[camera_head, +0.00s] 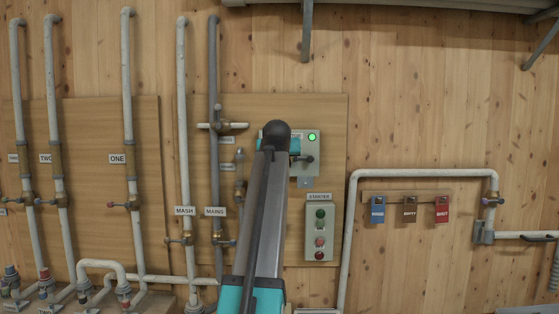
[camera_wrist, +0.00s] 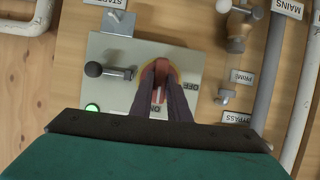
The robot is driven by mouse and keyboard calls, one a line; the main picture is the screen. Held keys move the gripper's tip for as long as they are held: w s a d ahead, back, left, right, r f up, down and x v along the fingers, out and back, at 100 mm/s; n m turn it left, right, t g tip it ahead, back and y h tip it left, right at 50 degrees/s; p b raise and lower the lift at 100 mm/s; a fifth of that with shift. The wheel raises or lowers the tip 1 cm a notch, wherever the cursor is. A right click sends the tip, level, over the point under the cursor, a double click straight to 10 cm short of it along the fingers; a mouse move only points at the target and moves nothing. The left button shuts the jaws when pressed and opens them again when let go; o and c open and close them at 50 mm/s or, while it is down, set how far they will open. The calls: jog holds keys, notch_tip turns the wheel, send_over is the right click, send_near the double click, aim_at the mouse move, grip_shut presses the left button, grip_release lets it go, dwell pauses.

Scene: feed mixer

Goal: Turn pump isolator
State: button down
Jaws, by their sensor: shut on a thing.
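The pump isolator is a red handle (camera_wrist: 161,68) on a yellow disc, on a pale grey box (camera_wrist: 120,50) that also shows in the head view (camera_head: 303,178). My gripper (camera_wrist: 162,72) is shut on the red handle, with a dark finger on each side. The handle lies roughly upright in the wrist view, with the ON label (camera_wrist: 155,109) near its lower end and the OFF label (camera_wrist: 190,86) to its right. A green lamp (camera_head: 312,137) is lit on the box. In the head view my arm hides the handle.
A black-knobbed lever (camera_wrist: 95,69) sticks out of the same box beside the handle. The STARTER button box (camera_head: 319,232) is below. Grey MAINS pipework (camera_head: 215,180) and a small valve (camera_head: 239,160) stand close to the left. Coloured tags (camera_head: 409,209) hang at right.

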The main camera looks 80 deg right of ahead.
jog(key=shift+r, duration=0.1)
dwell(0.5)
jog(key=c, duration=1.7)
grip_release()
jog(key=shift+s+d, duration=0.1)
jog(key=shift+a, duration=0.2)
jog(key=b+v, duration=0.2)
jog(key=v, duration=1.1)
jog(key=shift+s+a, duration=0.2)
jog(key=shift+a, duration=0.05)
jog(key=shift+r, duration=0.1)
notch_tip(320, 180, up, 10)
jog(key=p, duration=1)
